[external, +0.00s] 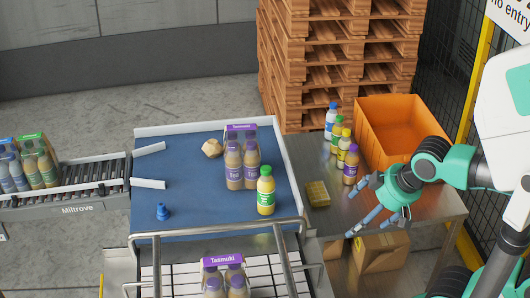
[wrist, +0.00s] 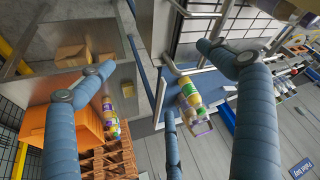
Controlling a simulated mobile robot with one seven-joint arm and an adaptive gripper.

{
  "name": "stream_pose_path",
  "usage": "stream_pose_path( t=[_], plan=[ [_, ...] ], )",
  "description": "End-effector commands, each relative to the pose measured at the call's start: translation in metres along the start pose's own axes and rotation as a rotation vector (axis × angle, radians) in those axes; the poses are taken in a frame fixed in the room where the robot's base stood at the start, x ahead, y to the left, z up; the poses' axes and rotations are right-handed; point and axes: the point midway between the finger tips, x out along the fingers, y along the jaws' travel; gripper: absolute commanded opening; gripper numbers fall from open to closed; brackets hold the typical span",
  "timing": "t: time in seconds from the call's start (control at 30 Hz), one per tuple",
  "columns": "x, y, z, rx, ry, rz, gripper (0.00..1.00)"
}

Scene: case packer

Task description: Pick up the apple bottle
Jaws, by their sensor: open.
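A yellow bottle with a green cap and green label (external: 266,192), likely the apple bottle, stands upright on the blue conveyor surface (external: 195,190) near its right edge. It stands in front of a purple-topped pack of bottles (external: 242,165). A similar green-capped bottle (external: 336,136) stands in a row on the metal side table; I cannot read either label. My gripper (external: 362,206) is open and empty above the side table, right of the conveyor and apart from all bottles. Its spread fingers (wrist: 160,78) fill much of the wrist view, where bottles overlap on the conveyor.
A yellow block (external: 317,194) lies nearby. An orange crate (external: 385,108) stands behind. Metal rails (external: 215,228) edge the conveyor's front. A blue piece (external: 162,212) and crumpled lump (external: 212,148) lie on it.

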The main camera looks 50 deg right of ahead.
Motion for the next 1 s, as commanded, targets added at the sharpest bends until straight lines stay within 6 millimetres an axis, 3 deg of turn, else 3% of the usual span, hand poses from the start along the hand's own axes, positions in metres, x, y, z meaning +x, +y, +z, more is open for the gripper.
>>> stream_pose_path(
  t=[0.03,0.13,0.57,0.77,1.0],
  plan=[
    [0.0,0.0,0.0,0.0,0.0,0.0,0.82],
    [0.0,0.0,0.0,0.0,0.0,0.0,0.65],
    [-0.002,0.0,-0.007,-0.006,-0.007,0.0,0.65],
    [-0.005,0.002,-0.034,-0.035,-0.045,0.002,0.65],
    [-0.003,0.007,-0.093,-0.101,-0.124,0.0,0.65]
  ],
)
